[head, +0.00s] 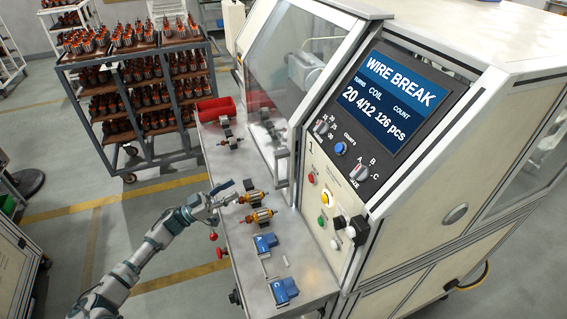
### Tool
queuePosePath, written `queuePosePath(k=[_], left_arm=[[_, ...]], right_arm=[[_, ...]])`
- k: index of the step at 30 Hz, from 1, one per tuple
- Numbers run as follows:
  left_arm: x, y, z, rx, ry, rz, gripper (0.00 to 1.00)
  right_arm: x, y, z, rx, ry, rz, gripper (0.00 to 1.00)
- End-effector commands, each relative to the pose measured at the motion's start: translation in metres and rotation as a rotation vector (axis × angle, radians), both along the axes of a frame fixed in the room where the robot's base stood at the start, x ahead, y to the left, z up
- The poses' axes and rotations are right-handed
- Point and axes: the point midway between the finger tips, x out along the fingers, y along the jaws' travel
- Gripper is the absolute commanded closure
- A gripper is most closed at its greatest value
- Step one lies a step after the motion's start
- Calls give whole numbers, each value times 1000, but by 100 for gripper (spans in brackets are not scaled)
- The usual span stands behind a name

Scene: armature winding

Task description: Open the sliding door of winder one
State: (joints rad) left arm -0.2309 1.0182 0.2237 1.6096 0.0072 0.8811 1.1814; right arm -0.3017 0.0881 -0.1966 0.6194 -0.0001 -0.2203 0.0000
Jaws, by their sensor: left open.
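Winder one (333,183) is the cream machine at the centre and right, with a "1" on its control panel. Its clear sliding door (290,55) is a framed window left of the screen. The door looks closed over the upper front, though glare makes its lower edge hard to tell. My left gripper (226,193) is open and empty, above the left edge of the machine's metal shelf. My right gripper is not in view.
The shelf (292,255) bears orange armatures (259,216), blue fixtures (284,290) and a red bin (215,108). The screen (392,95) reads "WIRE BREAK". A rack (150,148) full of armatures stands at the upper left. The floor left of the shelf is mostly clear.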

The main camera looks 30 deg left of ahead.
Motion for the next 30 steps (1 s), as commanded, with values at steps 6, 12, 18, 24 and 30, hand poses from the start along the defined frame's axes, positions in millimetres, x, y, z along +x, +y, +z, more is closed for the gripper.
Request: queuePosePath(k=[6,12,18,24,30], left_arm=[[30,-29,21,2,-7,0,54],[63,-58,40,2,-7,2,54],[94,-79,54,-2,-2,4,54],[112,-93,61,-2,0,6,54],[116,-98,63,-1,1,5,54]], right_arm=[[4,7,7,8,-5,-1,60],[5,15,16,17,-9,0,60],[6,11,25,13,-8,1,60],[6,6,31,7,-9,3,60],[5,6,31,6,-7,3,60]])
